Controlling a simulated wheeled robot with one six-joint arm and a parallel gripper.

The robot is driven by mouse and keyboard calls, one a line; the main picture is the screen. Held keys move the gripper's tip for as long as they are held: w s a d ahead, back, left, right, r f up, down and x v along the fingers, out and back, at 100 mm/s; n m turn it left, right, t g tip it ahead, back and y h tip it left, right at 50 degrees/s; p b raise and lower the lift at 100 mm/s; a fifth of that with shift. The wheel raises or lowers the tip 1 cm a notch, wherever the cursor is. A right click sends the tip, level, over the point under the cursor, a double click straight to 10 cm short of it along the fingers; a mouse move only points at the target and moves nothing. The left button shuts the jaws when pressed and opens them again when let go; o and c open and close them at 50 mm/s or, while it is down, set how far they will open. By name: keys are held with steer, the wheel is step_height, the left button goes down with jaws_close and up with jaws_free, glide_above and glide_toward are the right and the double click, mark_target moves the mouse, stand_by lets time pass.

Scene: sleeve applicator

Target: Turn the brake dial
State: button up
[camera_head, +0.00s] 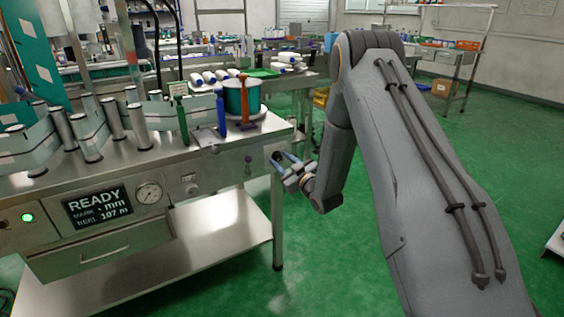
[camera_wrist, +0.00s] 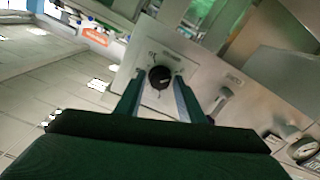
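The brake dial (camera_wrist: 160,77) is a round black knob with a light mark, on a pale metal plate with small printed lettering. In the head view it is a dark spot (camera_head: 277,155) at the right end of the machine's front, partly hidden by my gripper. My gripper (camera_head: 280,161) points at it from the right. In the wrist view the two blue-grey fingers of my gripper (camera_wrist: 160,83) are apart, one on each side of the dial, with nothing held. I cannot tell whether the fingertips touch the dial.
The machine's metal bench (camera_head: 150,165) has a READY display (camera_head: 97,207), a pressure gauge (camera_head: 149,193) and another knob (camera_head: 192,190). A green spool (camera_head: 235,97) and several metal rollers stand on top.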

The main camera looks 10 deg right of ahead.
steer(key=c, duration=0.7)
